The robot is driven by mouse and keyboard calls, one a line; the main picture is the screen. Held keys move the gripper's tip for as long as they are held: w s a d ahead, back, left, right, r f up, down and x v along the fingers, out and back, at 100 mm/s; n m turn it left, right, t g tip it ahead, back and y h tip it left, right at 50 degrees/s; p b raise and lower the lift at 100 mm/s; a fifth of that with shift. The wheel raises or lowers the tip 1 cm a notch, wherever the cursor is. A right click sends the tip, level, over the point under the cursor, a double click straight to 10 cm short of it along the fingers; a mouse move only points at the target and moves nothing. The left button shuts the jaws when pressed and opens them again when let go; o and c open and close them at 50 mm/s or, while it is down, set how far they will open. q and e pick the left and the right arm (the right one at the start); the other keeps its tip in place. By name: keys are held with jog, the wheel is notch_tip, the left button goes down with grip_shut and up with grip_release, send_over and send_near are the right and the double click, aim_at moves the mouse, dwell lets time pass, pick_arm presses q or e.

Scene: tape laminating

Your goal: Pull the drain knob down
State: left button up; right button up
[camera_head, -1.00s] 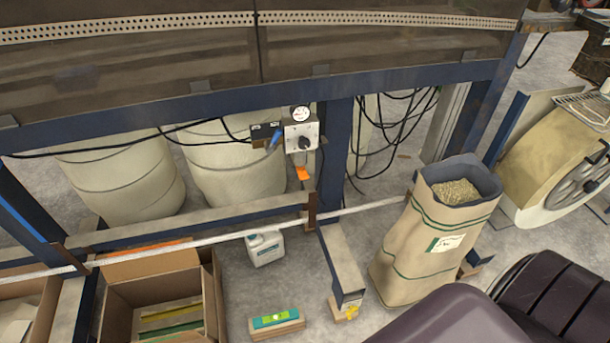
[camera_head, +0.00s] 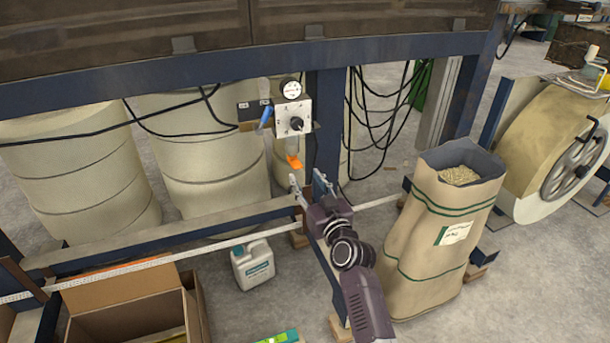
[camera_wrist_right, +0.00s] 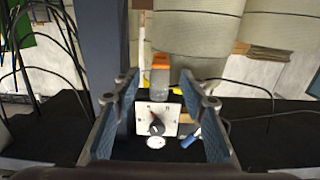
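The orange drain knob (camera_head: 295,162) hangs at the bottom of a pale bowl below the grey regulator panel (camera_head: 293,118). It also shows in the right wrist view (camera_wrist_right: 160,62), where the scene appears upside down, with the panel (camera_wrist_right: 167,112) below it. My right gripper (camera_head: 308,181) is open and empty, just below the knob in the head view. In the right wrist view its two fingers (camera_wrist_right: 162,92) stand apart, with the knob and panel seen in the gap between them. I see no contact with the knob. My left gripper is not in view.
A blue lever (camera_head: 265,116) and a round gauge (camera_head: 290,89) sit beside and above the panel. A blue post (camera_head: 327,140) stands just right. Black cables (camera_head: 375,110) hang further right. A paper sack (camera_head: 440,250) and a white jug (camera_head: 253,264) stand on the floor.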

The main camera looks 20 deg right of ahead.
aim_at(298, 168)
jog(key=w+b, duration=0.1)
jog(key=w, duration=0.5)
jog(key=shift+w+a, duration=0.15)
jog(key=shift+w, duration=0.25)
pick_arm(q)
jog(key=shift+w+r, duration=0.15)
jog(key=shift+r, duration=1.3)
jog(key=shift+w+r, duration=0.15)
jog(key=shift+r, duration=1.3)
pick_arm(e)
jog(key=shift+w, duration=0.5)
grip_shut()
